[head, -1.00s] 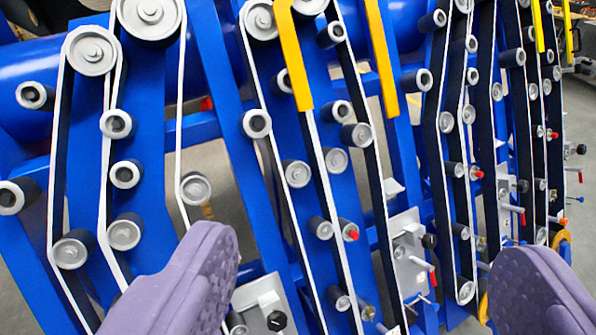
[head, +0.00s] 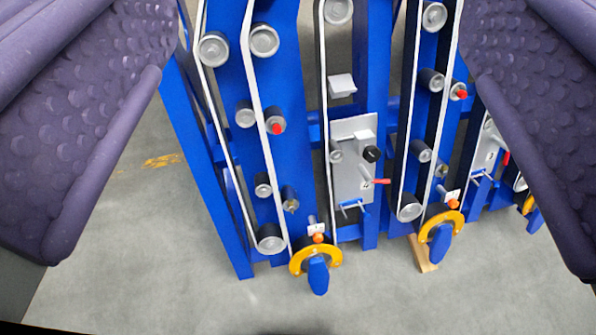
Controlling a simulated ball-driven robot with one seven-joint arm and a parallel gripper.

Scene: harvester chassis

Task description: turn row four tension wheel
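My gripper (head: 320,60) shows as two purple, bumpy fingers at the left and right sides of the head view. They are wide apart with nothing between them. Beyond them, low on the blue frame, are yellow part-ring wheels with blue tongues: one at bottom centre (head: 299,263), one right of it (head: 430,224), and part of one at the right edge (head: 527,205). An orange knob tops each of the first two. A grey plate (head: 346,186) above the centre wheel carries a black knob (head: 371,154) and a red-tipped lever (head: 380,181). I cannot tell which row is four.
Blue uprights (head: 375,80) carry white-edged belts over grey rollers (head: 264,40). Red-capped pins (head: 276,128) stick out from some rows. A wooden block (head: 424,256) lies by the right wheel. Grey floor (head: 130,240) is open in front and left.

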